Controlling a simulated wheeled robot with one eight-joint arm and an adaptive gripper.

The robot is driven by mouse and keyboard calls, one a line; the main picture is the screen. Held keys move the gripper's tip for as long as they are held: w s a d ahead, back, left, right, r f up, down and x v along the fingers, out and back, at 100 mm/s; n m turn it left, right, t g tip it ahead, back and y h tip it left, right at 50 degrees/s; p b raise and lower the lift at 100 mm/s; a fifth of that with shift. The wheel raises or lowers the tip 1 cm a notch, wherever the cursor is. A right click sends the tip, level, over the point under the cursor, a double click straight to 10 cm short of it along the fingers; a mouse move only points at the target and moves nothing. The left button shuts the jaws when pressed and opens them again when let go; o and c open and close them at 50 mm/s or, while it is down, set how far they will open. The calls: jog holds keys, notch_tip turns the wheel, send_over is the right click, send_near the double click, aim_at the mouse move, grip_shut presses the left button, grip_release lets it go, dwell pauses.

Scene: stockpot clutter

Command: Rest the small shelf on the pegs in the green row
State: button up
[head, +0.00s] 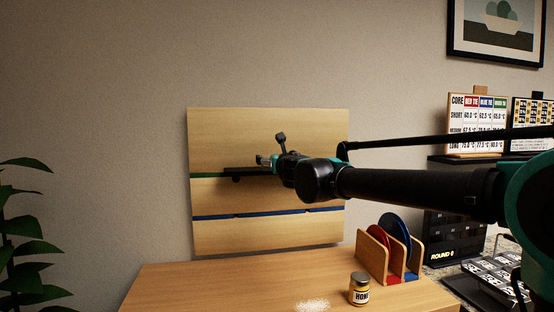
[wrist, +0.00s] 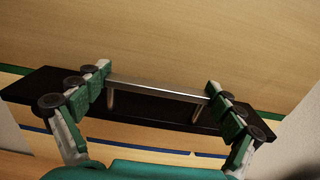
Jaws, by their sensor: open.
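The small shelf is a black board (wrist: 142,116) with a silver bar handle (wrist: 160,89) on it. In the head view the shelf (head: 246,170) shows as a dark strip at the green row (head: 206,175) of the wooden wall panel. My gripper (wrist: 160,86) is open, with one finger near each end of the handle; the head view shows it (head: 266,160) in front of the panel. A small dark knob, possibly a peg (head: 236,179), shows just below the shelf. Most of the pegs are hidden, and I cannot tell whether the shelf rests on them.
The panel (head: 265,120) also has a blue row (head: 213,217) lower down. On the wooden table below stand a honey jar (head: 359,290) and a wooden rack (head: 372,250) with red and blue discs. A plant (head: 25,235) is at far left; the tabletop's left is clear.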

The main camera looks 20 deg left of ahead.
jog(key=o, duration=1.3)
jog(key=shift+o, duration=0.2)
jog(key=shift+s+d, duration=0.2)
jog(key=shift+s, duration=0.1)
jog(key=shift+s+d, duration=0.15)
jog(key=shift+s, duration=0.15)
jog(key=shift+s+d, duration=0.2)
jog(key=shift+s, duration=0.05)
jog(key=shift+s+d, duration=0.2)
jog(key=shift+s, duration=0.1)
jog(key=shift+v, duration=1.35)
jog(key=shift+s+d, duration=0.15)
jog(key=shift+s, duration=0.15)
jog(key=shift+s+d, duration=0.25)
jog(key=shift+s, duration=0.2)
